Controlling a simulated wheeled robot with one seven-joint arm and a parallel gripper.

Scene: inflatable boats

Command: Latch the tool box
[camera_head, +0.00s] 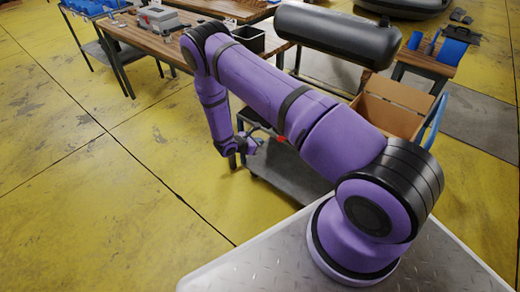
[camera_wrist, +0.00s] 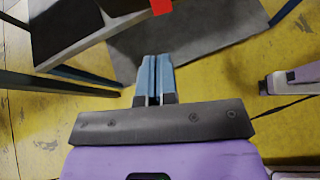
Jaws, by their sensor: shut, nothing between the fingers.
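A grey box with a handle (camera_head: 160,17), which looks like the tool box, stands on the wooden workbench at the upper left of the head view. Its latch is too small to make out. My gripper (camera_head: 256,141) hangs low in front of the benches, well apart from that box. In the wrist view my gripper (camera_wrist: 154,62) has its two blue-grey fingers shut together with nothing between them. The grey box is not recognisable in the wrist view.
The wooden workbench (camera_head: 140,38) has a black bin (camera_head: 248,38) on it. A dark inflated tube (camera_head: 336,32) lies behind my arm. An open cardboard box (camera_head: 393,105) is at the right. A low grey shelf (camera_head: 290,170) is beside my gripper. The yellow floor at left is clear.

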